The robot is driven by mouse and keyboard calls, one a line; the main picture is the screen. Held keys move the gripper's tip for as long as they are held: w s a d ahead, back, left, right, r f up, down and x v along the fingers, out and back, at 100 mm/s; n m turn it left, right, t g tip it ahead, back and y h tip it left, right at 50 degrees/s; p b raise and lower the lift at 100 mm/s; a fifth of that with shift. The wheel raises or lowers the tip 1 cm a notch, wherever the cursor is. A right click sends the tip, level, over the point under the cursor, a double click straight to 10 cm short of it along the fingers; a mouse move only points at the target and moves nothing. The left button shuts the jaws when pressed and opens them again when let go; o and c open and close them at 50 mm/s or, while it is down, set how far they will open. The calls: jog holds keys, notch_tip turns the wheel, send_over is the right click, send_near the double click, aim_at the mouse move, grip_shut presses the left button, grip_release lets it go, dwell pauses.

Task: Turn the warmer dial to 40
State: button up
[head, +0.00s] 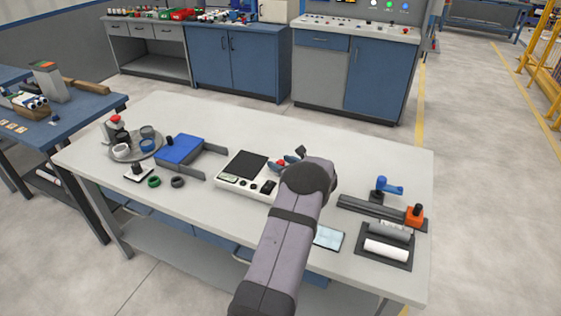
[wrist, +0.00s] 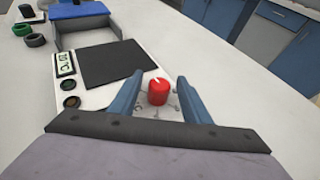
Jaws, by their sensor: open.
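The warmer (head: 228,178) is a white box with a dark square plate (wrist: 110,64), on the table in front of my arm. Its red dial (wrist: 158,93) is a round knob with a white pointer line, which points up and slightly left in the wrist view; printed marks around it are too small to read. The dial also shows in the head view (head: 281,162), partly hidden by my gripper. My gripper (wrist: 160,78) is open, its two blue fingers on either side of the dial with visible gaps. A small display (wrist: 65,64) shows a °C sign; its number is unclear.
A blue-lidded box (head: 181,149) stands left of the warmer, near a round tray (head: 124,155) with cups. Green and black rings (head: 154,182) lie in front. A dark rail with an orange block (head: 415,214) and a pipe rack (head: 372,260) are at right.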

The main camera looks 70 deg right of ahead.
jog(key=shift+w+d+f, duration=0.1)
jog(key=shift+w+d, duration=0.05)
jog(key=shift+w, duration=0.05)
jog(key=c, duration=1)
jog(key=shift+c, duration=0.2)
